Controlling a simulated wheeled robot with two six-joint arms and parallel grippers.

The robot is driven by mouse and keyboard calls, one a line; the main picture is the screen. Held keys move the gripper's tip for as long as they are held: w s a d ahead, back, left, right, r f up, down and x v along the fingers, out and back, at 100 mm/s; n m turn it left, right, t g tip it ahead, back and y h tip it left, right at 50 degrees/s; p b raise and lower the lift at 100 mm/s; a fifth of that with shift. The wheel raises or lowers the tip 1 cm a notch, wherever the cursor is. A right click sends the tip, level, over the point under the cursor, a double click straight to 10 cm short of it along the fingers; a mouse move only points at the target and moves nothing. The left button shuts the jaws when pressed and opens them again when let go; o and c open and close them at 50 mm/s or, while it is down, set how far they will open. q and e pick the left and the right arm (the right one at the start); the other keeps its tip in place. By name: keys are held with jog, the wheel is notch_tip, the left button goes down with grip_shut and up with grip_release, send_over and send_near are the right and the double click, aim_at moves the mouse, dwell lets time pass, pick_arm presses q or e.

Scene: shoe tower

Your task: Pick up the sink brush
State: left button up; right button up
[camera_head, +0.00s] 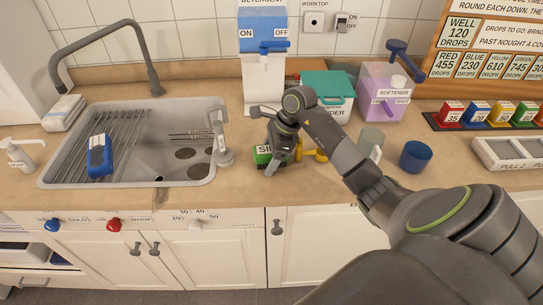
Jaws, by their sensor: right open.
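A green block (263,157) with a label starting "SI" lies on the counter right of the sink; it may be the sink brush, but my gripper hides part of it. My right gripper (264,142) is open, with its fingers over and in front of the green block. I cannot tell whether they touch it. A yellow piece (316,155) shows just right of the gripper. My left gripper is out of view.
The sink (130,187) has a grey tap (153,75) behind it and a small dispenser (223,145) at its right edge. A detergent dispenser (263,85), teal box (327,85) and purple softener container (384,98) stand behind. A blue cup (415,157) stands right of my arm.

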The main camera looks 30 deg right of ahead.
aim_at(269, 149)
jog(key=c, duration=1.1)
jog(key=shift+r+p, duration=0.2)
jog(key=shift+p, duration=0.2)
jog(key=shift+r, duration=0.25)
notch_tip(269, 149, up, 8)
jog(key=shift+r+b, duration=0.1)
jog(key=shift+b, duration=1.15)
jog(key=shift+r, duration=0.6)
